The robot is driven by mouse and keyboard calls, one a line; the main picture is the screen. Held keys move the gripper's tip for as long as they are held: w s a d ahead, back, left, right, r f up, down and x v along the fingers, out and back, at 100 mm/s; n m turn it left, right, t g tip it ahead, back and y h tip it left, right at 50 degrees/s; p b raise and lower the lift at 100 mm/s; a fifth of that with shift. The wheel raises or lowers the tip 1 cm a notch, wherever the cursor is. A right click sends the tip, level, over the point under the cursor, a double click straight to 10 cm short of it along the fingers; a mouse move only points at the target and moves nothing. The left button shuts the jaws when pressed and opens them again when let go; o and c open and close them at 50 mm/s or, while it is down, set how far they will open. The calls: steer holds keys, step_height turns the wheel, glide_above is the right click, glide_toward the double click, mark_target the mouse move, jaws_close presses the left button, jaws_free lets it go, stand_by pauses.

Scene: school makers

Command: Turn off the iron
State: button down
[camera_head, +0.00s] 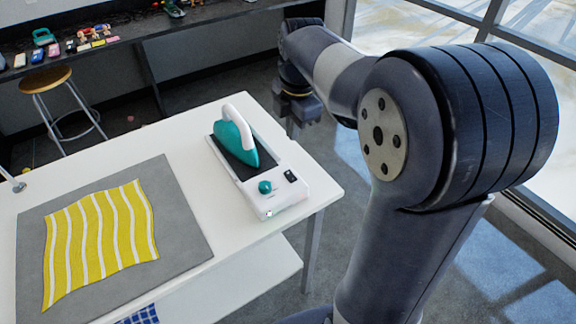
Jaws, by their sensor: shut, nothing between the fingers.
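A teal and white iron (237,140) rests on the dark plate of a white base station (285,203) on the table. A round teal knob (265,187) and a small black switch (290,176) sit on the base's near end. I cannot read the setting of either. My gripper (296,112) is beyond the table's right edge, to the right of the iron and apart from it. It is shut and empty, and its fingertips are small and hard to make out.
The white table (180,130) also holds a grey mat (180,225) with a yellow and white striped cloth (100,240). A wooden stool (46,79) stands behind. A dark bench (180,25) with several small items runs along the back. Windows are at right.

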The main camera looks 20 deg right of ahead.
mark_target(291, 178)
steer(key=f, duration=0.4)
steer(key=w+f, duration=0.1)
steer(key=f, duration=0.8)
steer(key=shift+w+a+f+p, duration=0.25)
steer(key=shift+w+f+p, duration=0.05)
steer(key=shift+f+p, duration=0.05)
steer(key=shift+f+b, duration=0.35)
steer(key=shift+b, duration=0.05)
steer(key=shift+r, duration=0.1)
steer(key=shift+s, duration=0.25)
steer(key=shift+s+d, duration=0.2)
steer(key=shift+s, duration=0.35)
